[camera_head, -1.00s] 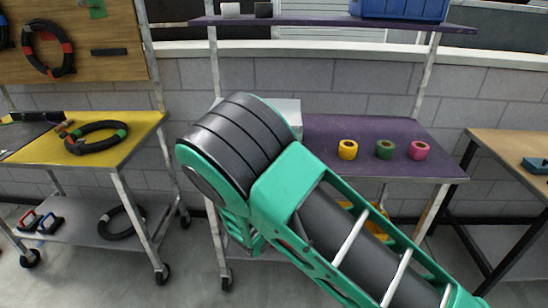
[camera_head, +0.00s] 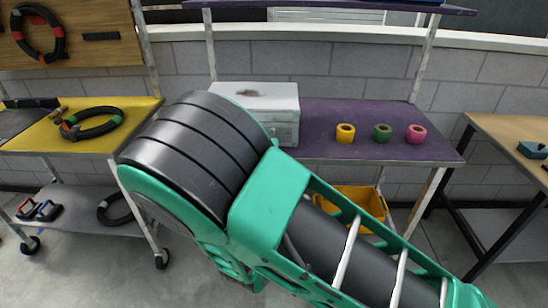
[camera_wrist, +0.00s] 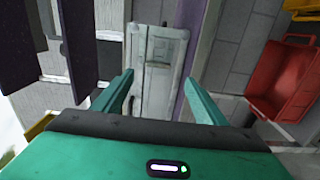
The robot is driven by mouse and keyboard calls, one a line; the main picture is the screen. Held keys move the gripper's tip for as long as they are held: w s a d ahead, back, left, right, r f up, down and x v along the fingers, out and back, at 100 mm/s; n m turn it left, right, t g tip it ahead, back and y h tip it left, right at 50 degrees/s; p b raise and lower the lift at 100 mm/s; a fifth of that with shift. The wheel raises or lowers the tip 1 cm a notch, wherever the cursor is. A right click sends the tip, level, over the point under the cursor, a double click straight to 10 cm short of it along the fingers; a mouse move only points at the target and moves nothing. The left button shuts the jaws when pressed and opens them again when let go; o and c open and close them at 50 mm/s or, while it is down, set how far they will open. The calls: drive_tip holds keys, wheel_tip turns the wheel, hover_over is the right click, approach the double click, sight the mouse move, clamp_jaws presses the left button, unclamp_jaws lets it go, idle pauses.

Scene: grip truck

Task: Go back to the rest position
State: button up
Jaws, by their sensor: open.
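My gripper (camera_wrist: 160,95) shows in the wrist view with its two green fingers wide apart. Nothing is between the fingers, and a grey-white case lies beyond them. My green and black arm crosses the middle of the head view, and my gripper is not seen there. The white case (camera_head: 262,100) stands on the left part of the purple table (camera_head: 345,115), partly behind my arm; it also seems to show in the wrist view (camera_wrist: 155,60).
Yellow (camera_head: 345,133), green (camera_head: 382,133) and pink (camera_head: 416,134) tape rolls sit on the purple table. A yellow bin (camera_head: 352,200) is below it. A yellow-topped cart (camera_head: 35,138) stands left, a wooden table (camera_head: 510,135) right. A red bin (camera_wrist: 284,78) shows in the wrist view.

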drive_tip(key=w+d+r+m+g+h, duration=0.2)
drive_tip(key=d+m+g+h, duration=0.55)
drive_tip(key=d, duration=1.55)
drive_tip(key=s+d+f+m+g+h, duration=0.1)
drive_tip(key=s+d+m+g, duration=0.25)
drive_tip(key=d, duration=0.45)
drive_tip(key=s+d+f+m+g, duration=0.1)
drive_tip(key=s+d+m+g, duration=0.1)
drive_tip(key=s+d+m, duration=0.45)
drive_tip(key=s+d+r+m+g+y, duration=0.1)
drive_tip(key=s+d+m+g+y, duration=0.1)
drive_tip(key=s+d, duration=0.3)
drive_tip(key=s+d+m+g+y, duration=0.2)
drive_tip(key=s+d, duration=0.1)
drive_tip(key=s, duration=0.4)
drive_tip(key=s+a+r+m+y, duration=0.1)
drive_tip(key=s+a+r+y, duration=0.1)
drive_tip(key=s, duration=0.6)
drive_tip(key=s+a+r+m+g+y, duration=0.1)
drive_tip(key=s+a+r+y, duration=0.1)
drive_tip(key=s, duration=0.5)
drive_tip(key=shift+s+r+y, duration=0.4)
drive_tip(key=shift+r+y, duration=0.05)
drive_tip(key=shift+y, duration=0.2)
drive_tip(key=shift+a, duration=0.1)
